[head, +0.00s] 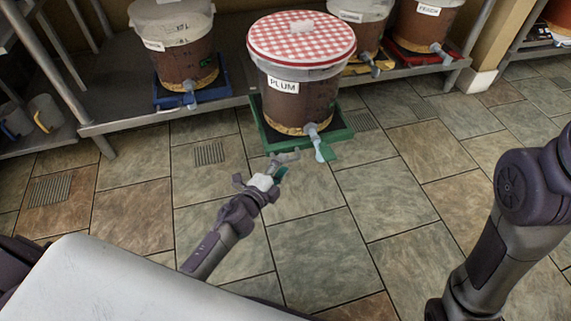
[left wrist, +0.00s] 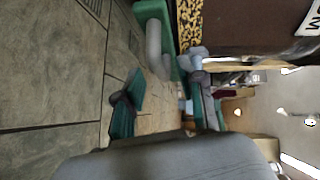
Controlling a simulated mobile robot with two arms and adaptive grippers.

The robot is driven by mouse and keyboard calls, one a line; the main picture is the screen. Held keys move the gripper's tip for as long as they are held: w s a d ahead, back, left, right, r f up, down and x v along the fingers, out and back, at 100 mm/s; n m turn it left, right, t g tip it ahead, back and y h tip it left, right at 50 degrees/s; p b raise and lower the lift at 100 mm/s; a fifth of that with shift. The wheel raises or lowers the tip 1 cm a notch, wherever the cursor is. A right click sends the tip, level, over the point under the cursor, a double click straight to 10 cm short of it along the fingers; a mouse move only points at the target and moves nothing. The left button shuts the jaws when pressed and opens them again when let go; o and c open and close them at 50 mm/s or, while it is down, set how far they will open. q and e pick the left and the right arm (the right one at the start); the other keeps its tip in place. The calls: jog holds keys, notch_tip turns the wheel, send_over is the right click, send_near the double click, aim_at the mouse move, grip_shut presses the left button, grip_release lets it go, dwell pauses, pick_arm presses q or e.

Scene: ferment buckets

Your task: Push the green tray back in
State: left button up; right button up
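The green tray (head: 341,136) sits under a brown bucket labelled PLUM (head: 300,101) and sticks out past the shelf's front edge, over the floor. The bucket has a red checked cover (head: 301,38) and a tap (head: 315,138) hanging over the tray's front. My left gripper (head: 281,170) is low in front of the tray's left front side. In the left wrist view its two green-padded fingers (left wrist: 165,103) stand apart with nothing between them. Contact cannot be told. My right gripper is out of view.
A bucket on a blue tray (head: 193,88) stands left on the low metal shelf (head: 120,95). Buckets on a yellow tray (head: 362,67) and a red tray (head: 420,53) stand right. The tiled floor (head: 330,230) in front is clear, with flat drain grates.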

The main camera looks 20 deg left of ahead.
pick_arm(q)
jog(key=shift+b+x, duration=0.3)
jog(key=shift+x, duration=1.15)
jog(key=shift+c, duration=0.2)
grip_shut()
